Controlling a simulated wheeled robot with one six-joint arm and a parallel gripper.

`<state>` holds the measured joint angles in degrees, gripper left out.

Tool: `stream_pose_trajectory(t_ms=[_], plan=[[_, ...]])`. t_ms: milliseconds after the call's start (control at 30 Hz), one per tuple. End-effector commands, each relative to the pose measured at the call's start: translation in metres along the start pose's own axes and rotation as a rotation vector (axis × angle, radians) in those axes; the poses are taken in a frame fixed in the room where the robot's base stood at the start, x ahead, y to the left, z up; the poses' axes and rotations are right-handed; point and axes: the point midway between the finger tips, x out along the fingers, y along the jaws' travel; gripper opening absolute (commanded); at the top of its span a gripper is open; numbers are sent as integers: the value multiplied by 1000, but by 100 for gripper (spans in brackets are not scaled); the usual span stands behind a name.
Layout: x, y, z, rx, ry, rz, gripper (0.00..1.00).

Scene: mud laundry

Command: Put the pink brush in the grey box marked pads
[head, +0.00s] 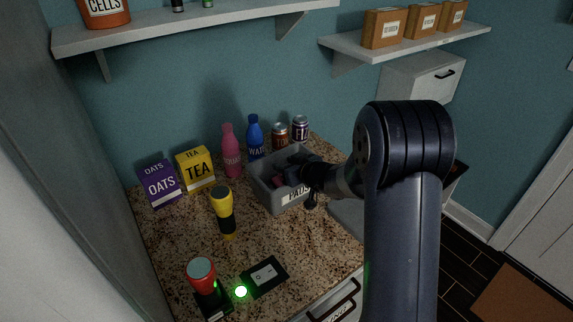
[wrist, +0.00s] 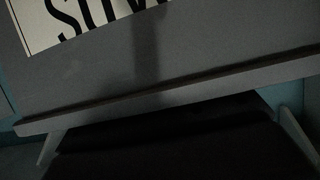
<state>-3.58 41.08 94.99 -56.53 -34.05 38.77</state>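The grey box (head: 268,201) marked PADS stands on the speckled counter, open at the top. My gripper (head: 290,176) reaches over its right side, with its end at or inside the opening. A small pink patch (head: 278,182) shows inside the box beside the gripper; it may be the pink brush, but most of it is hidden. I cannot tell whether the fingers touch it or are open or shut.
Behind the box stand a pink bottle (head: 231,158), a blue bottle (head: 255,138) and two cans (head: 290,131). A purple oats box (head: 160,184), yellow tea box (head: 196,171) and yellow torch (head: 223,208) are to the left.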

Motion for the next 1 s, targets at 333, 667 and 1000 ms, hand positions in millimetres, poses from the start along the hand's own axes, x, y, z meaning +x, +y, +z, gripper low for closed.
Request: stream_pose_trajectory(t_ms=[333,667,1000], plan=[[-7,0,-17,-1,1,0,38],[-69,1,-12,0,3,3,38],[-118,1,-12,0,1,2,38]])
